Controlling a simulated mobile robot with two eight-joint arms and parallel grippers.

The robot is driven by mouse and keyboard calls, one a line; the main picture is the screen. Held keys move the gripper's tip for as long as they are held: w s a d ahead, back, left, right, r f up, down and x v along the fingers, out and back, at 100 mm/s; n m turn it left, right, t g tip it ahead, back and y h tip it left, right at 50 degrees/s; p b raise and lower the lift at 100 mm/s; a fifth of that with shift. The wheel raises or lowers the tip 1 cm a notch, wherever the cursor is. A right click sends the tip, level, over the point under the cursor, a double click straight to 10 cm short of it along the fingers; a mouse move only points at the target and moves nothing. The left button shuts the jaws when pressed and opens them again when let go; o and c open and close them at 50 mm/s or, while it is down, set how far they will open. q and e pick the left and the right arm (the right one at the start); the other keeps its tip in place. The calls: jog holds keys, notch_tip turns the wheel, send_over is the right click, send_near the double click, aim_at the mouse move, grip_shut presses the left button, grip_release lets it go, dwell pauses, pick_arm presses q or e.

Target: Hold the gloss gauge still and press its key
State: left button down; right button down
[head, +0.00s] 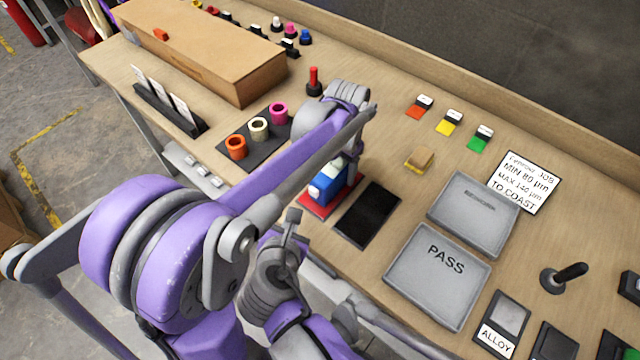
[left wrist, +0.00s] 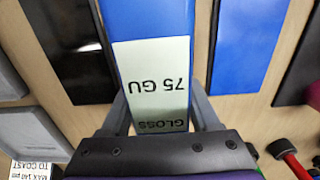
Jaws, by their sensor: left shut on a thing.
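The gloss gauge (head: 328,184) is a blue block in the middle of the head view, at the bench's front edge by a red piece. In the left wrist view, the gauge (left wrist: 148,18) has a pale display that reads "GLOSS 75 GU" upside down. My left gripper (left wrist: 162,112) is shut on the gauge, one finger along each side. A grey narrow tip, seemingly my right gripper (head: 292,222), is in front of the bench edge, apart from the gauge in the picture. Its jaw state is unclear. I cannot make out the gauge's key.
A black panel (head: 367,214) lies right of the gauge, then a grey PASS tray (head: 437,286). A dark mat (head: 262,155) with several coloured rings lies to the left. A red-topped tool (head: 314,82) stands behind. The left wrist view shows a blue panel (left wrist: 245,45) beside the gauge.

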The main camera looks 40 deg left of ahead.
pick_arm(q)
jog(key=shift+c, duration=0.2)
grip_release()
jog(key=shift+r, duration=0.1)
notch_tip(320, 180, up, 12)
jog(key=shift+f, duration=0.1)
jog(key=shift+s, duration=0.1)
pick_arm(e)
jog(key=shift+s, duration=0.1)
dwell(0.5)
